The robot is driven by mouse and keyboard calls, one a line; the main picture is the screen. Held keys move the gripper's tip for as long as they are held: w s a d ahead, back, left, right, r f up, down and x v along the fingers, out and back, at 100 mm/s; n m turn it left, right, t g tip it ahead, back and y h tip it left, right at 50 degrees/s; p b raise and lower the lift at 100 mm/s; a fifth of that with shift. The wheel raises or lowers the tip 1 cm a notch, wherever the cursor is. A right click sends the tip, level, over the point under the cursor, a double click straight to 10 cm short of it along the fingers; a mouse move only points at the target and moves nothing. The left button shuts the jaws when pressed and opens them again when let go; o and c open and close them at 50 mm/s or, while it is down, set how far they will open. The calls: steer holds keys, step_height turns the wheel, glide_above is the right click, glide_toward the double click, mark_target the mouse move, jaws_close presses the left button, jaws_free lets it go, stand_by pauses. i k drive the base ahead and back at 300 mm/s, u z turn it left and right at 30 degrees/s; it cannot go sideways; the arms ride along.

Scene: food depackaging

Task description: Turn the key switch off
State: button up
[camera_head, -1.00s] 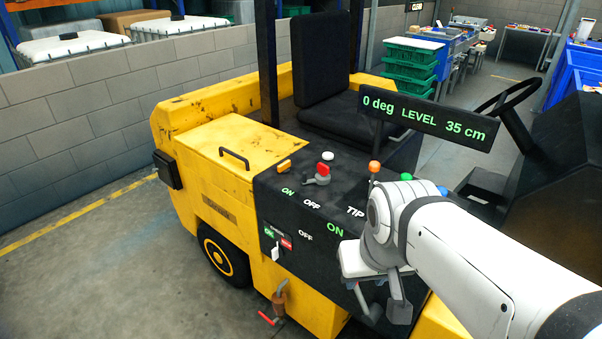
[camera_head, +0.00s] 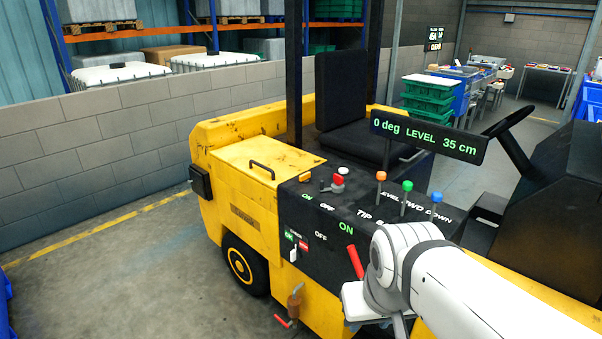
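The yellow vehicle's black control panel (camera_head: 300,217) carries several controls. A small grey switch with a red top (camera_head: 338,182) stands near the back, behind one pair of ON and OFF labels. A long red handle (camera_head: 355,262) stands by a second ON label, just left of my wrist. A small pale switch (camera_head: 293,255) hangs on the side under green and red labels. I cannot tell for sure which is the key switch, nor its setting. My gripper (camera_head: 400,326) is mostly hidden under my wrist and cut by the bottom edge, apart from the red-topped switch.
Orange, green and blue knobbed levers (camera_head: 407,187) rise behind my wrist. A black display (camera_head: 427,137) reads 0 deg, LEVEL, 35 cm. A steering wheel (camera_head: 513,133) is at right. A red-handled valve (camera_head: 294,303) sits low on the vehicle's side.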

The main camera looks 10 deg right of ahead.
mark_target(336, 189)
steer(key=u, duration=0.4)
steer(key=i, duration=1.65)
steer(key=z, duration=0.35)
